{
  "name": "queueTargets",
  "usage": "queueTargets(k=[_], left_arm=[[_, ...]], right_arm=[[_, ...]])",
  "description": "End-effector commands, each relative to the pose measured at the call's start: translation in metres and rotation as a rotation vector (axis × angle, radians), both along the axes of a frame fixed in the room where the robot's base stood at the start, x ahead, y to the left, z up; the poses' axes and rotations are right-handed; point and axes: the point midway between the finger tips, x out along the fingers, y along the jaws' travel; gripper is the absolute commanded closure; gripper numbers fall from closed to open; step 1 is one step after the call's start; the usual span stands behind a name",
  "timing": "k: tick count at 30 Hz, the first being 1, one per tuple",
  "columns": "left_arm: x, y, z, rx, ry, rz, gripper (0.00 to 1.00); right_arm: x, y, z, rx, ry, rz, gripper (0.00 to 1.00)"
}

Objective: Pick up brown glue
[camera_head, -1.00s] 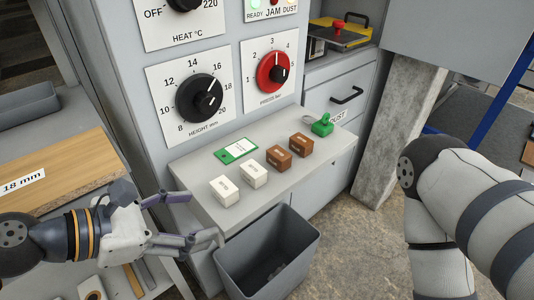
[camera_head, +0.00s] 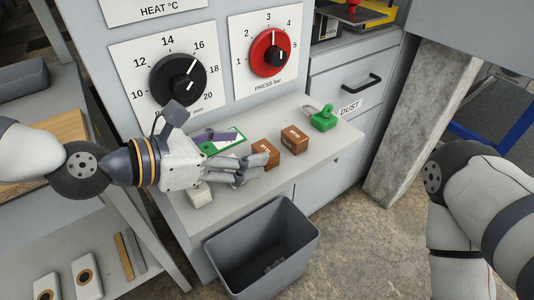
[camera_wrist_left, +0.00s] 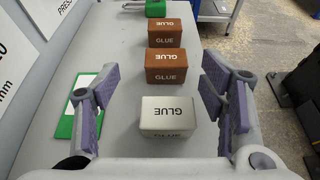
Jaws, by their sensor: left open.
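Two brown glue blocks stand on the grey shelf: the nearer one (camera_head: 265,153) is just beyond my left gripper's fingers, and the farther one (camera_head: 294,139) is to its right. In the left wrist view the nearer brown block (camera_wrist_left: 166,66) and the farther one (camera_wrist_left: 170,33) stand in line, both labelled GLUE. My left gripper (camera_head: 240,158) is open above the shelf. In the wrist view its fingers (camera_wrist_left: 167,108) are spread on either side of a white glue block (camera_wrist_left: 168,116), apart from it. My right gripper is out of view.
A green-framed card (camera_head: 222,143) lies behind the gripper on the shelf (camera_head: 325,153). A green padlock (camera_head: 324,120) is at the shelf's right end. A grey bin (camera_head: 262,250) stands below in front. Dial panels rise behind the shelf.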

Motion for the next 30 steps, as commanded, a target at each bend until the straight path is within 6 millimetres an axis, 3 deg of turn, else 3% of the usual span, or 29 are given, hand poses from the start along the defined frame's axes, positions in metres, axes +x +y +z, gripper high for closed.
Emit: queueTargets(k=[9, 16, 17, 21, 24, 30], left_arm=[[0.021, -0.042, -0.015, 0.002, -0.001, -0.003, 0.35], [0.024, -0.044, -0.015, -0.001, -0.002, 0.000, 0.35], [0.024, -0.044, -0.015, -0.001, -0.002, 0.000, 0.37], [0.024, -0.044, -0.015, 0.000, -0.002, -0.001, 0.69], [0.024, -0.044, -0.015, 0.000, -0.002, -0.001, 0.87], [0.023, -0.044, -0.015, 0.000, -0.002, -0.001, 0.87]], right_arm=[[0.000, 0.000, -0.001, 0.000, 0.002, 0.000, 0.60], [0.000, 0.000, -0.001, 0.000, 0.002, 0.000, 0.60], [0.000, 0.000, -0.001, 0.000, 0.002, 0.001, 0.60], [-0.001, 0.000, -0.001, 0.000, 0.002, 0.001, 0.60], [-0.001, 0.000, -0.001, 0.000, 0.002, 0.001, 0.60], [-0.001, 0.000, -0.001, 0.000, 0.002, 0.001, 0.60]])
